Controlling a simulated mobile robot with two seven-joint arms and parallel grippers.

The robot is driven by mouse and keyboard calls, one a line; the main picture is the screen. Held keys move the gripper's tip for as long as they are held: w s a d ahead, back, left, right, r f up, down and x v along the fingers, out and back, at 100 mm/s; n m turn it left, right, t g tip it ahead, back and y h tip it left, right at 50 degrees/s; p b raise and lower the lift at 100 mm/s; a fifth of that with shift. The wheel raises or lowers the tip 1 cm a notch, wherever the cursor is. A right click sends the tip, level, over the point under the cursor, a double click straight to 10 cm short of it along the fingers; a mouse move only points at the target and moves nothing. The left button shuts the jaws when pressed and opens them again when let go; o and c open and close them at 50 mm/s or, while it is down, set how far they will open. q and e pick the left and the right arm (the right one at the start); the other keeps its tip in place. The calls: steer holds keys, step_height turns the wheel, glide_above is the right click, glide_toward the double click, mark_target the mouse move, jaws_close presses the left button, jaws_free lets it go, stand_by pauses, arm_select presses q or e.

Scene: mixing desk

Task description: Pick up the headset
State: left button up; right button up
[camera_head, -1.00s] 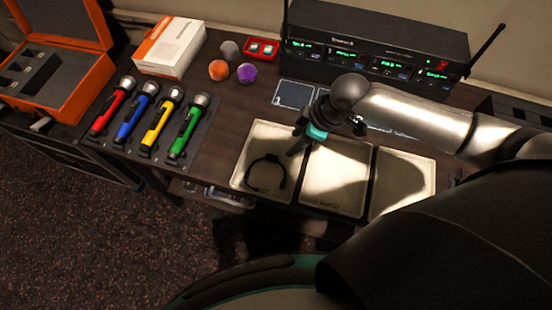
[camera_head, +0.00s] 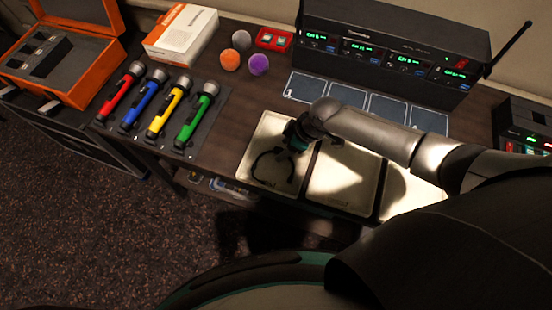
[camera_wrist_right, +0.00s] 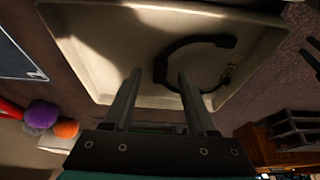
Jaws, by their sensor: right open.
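The headset (camera_head: 257,166) is a thin black band lying in the leftmost of three cream trays (camera_head: 242,173). In the right wrist view the headset (camera_wrist_right: 190,41) shows as a dark curve in the tray, with one end near my fingers. My right gripper (camera_head: 291,146) is above the far right part of that tray. My left gripper is not in view.
Four coloured microphones, one of them green (camera_head: 193,122), lie on a dark mat left of the trays. Foam balls, one purple (camera_head: 259,64), a white box (camera_head: 180,36) and a wireless receiver rack (camera_head: 390,45) stand behind. An orange case (camera_head: 62,60) is at far left.

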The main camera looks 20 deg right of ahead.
steer(key=shift+a+f, duration=0.15)
steer(key=shift+f, duration=0.25)
steer(key=shift+c, duration=0.4)
jaws_close()
